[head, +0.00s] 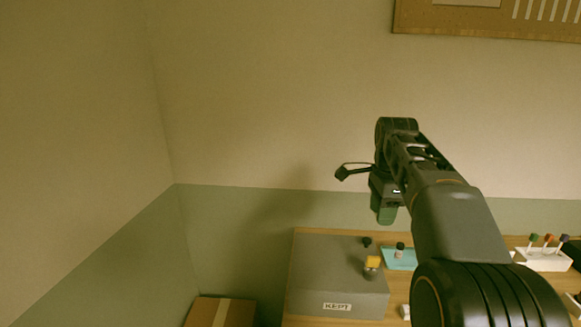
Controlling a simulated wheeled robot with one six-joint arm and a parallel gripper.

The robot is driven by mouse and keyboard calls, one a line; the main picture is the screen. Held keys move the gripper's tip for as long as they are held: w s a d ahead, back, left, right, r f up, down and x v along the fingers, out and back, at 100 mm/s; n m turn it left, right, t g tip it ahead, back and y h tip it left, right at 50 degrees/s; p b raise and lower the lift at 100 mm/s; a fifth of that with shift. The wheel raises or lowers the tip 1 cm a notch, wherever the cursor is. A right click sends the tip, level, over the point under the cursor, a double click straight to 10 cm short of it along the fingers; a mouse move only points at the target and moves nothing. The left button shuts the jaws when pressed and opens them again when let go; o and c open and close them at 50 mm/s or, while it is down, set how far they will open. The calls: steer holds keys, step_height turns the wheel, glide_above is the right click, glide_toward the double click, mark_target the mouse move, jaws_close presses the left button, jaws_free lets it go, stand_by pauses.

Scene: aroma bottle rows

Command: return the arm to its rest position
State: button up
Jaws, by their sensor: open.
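My arm reaches up from the lower right in the head view, and its end is raised in front of the wall. My gripper (364,192) is open, with one finger out to the left and the other, greenish, pointing down. Nothing shows between the fingers. The gripper appears above the grey box (315,270) labelled KEPT and touches nothing that I can see.
A yellow-capped bottle (372,266) and a dark-capped one (367,242) are at the grey box. A teal mat (402,262) bears another bottle (400,249). A white rack (545,261) holds capped bottles at right. A cardboard box (205,313) sits lower left.

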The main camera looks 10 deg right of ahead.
step_height(320, 180, down, 8)
steer(key=s+a+f+n+t, duration=0.1)
steer(key=s+a+n+t, duration=0.1)
steer(key=n, duration=0.9)
steer(key=s+a+f+n+t, duration=0.1)
steer(key=s+a+f+n, duration=0.2)
steer(key=s, duration=0.4)
steer(key=s+a+f+n+t, duration=0.1)
steer(key=s+a+f+n, duration=0.2)
steer(key=s, duration=0.4)
steer(key=shift+s+a+f+n, duration=0.15)
steer(key=shift+a+f+n, duration=0.15)
steer(key=shift+a+n, duration=0.65)
